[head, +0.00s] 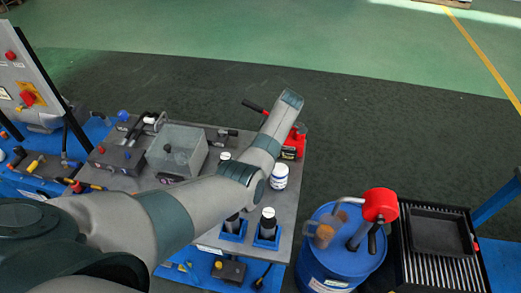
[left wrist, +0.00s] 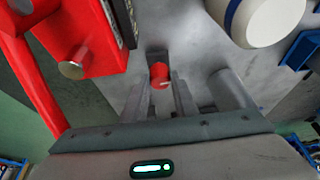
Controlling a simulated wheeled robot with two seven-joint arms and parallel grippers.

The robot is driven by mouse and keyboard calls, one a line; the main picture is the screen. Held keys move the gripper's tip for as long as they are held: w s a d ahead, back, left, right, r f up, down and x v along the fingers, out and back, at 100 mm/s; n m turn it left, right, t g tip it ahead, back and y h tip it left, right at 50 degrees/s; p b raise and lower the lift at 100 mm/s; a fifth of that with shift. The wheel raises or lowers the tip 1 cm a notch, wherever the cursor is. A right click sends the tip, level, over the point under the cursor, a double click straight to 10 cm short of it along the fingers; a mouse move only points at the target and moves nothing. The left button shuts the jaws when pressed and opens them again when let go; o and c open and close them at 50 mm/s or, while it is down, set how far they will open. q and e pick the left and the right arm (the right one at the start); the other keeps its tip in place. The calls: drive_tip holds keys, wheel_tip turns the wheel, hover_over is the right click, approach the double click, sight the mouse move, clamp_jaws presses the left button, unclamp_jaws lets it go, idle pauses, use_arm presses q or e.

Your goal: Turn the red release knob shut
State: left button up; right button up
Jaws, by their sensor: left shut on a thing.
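The red release knob (left wrist: 159,77) shows in the left wrist view as a small red cylinder with a pale mark on its end. My left gripper (left wrist: 160,92) is around it, with a grey finger on each side, shut on the knob. The red jack body (left wrist: 85,40) with a round metal stub fills the upper left of that view. In the head view the red jack (head: 297,142) stands at the table's right edge, partly hidden by my left arm. My left gripper's fingers are hidden there. My right gripper is in neither view.
A white jar with a blue band (head: 279,176) stands close beside my arm, also upper right in the left wrist view (left wrist: 262,18). Black cylinders in blue holders (head: 267,228), a clear box (head: 178,150), and a blue drum (head: 340,250) with a red-topped pump are nearby.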

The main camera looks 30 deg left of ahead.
use_arm(q)
drive_tip(key=shift+w+a+r, duration=0.1)
drive_tip(key=shift+r, duration=0.05)
drive_tip(key=o, duration=1)
drive_tip(key=shift+o, duration=0.3)
drive_tip(key=b+v, duration=0.2)
drive_tip(key=v, duration=1.5)
drive_tip(key=shift+r+b, duration=0.15)
drive_tip(key=shift+b, duration=0.2)
